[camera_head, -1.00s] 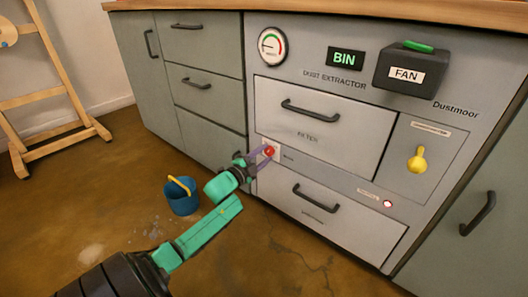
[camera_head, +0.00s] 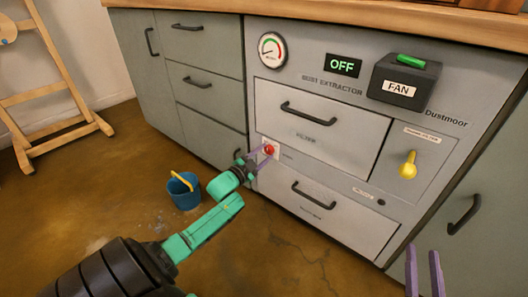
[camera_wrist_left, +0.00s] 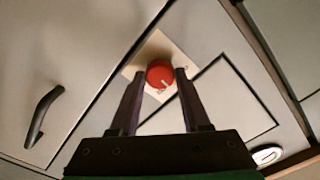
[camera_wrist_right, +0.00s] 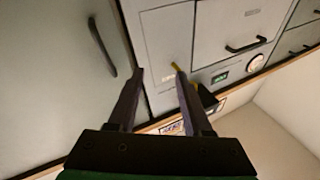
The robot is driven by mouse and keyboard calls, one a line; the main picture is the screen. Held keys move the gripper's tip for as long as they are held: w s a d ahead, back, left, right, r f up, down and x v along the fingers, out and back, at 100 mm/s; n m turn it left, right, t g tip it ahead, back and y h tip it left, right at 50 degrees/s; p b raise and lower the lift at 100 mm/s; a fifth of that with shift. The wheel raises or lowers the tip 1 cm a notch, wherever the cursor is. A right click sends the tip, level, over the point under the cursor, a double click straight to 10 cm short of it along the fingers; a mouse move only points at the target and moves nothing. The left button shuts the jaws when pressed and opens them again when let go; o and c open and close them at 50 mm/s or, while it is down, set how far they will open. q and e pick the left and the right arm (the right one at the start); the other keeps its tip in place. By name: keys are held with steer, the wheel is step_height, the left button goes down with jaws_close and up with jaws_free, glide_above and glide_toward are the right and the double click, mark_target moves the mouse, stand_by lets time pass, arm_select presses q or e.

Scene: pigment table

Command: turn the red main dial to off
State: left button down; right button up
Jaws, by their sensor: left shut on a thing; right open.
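The red main dial (camera_head: 269,149) sits on a pale plate at the left of the dust extractor front, below the filter drawer. My left gripper (camera_head: 262,156) is shut on it, and in the left wrist view the dial (camera_wrist_left: 160,74) lies between the two fingertips, with a small pale mark near its lower edge. The display (camera_head: 343,63) reads OFF in green. My right gripper (camera_head: 425,272) is at the lower right of the head view, open and empty, apart from the cabinet front; it also shows in the right wrist view (camera_wrist_right: 158,72).
A yellow lever (camera_head: 408,165) is on the right panel. A FAN box (camera_head: 403,82) with a green switch and a round gauge (camera_head: 272,50) sit above the drawers. A blue bucket (camera_head: 184,193) stands on the floor at left. A wooden easel (camera_head: 50,80) stands far left.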

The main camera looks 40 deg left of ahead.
arm_select(q)
steer(key=shift+n+p, duration=0.5)
steer(key=shift+n, duration=0.1)
steer(key=shift+n+p, duration=0.55)
steer(key=shift+n, duration=0.35)
steer(key=n+p, duration=0.1)
steer(key=n, duration=0.1)
steer(key=shift+n, duration=0.4)
steer(key=shift+d+n+p, duration=0.1)
steer(key=shift+n+p, duration=0.5)
steer(key=shift+n, duration=0.6)
steer(key=shift+f+n, duration=0.1)
steer(key=shift+n, duration=1)
arm_select(e)
steer(key=s+a+f+g+h, duration=0.1)
steer(key=s+f+g, duration=0.6)
steer(key=s+f, duration=0.4)
step_height(320, 180, down, 5)
steer(key=shift+s+a+m+g, duration=0.15)
steer(key=shift+s+m+g, duration=0.15)
steer(key=shift+s+g, duration=0.1)
steer(key=shift+r, duration=0.1)
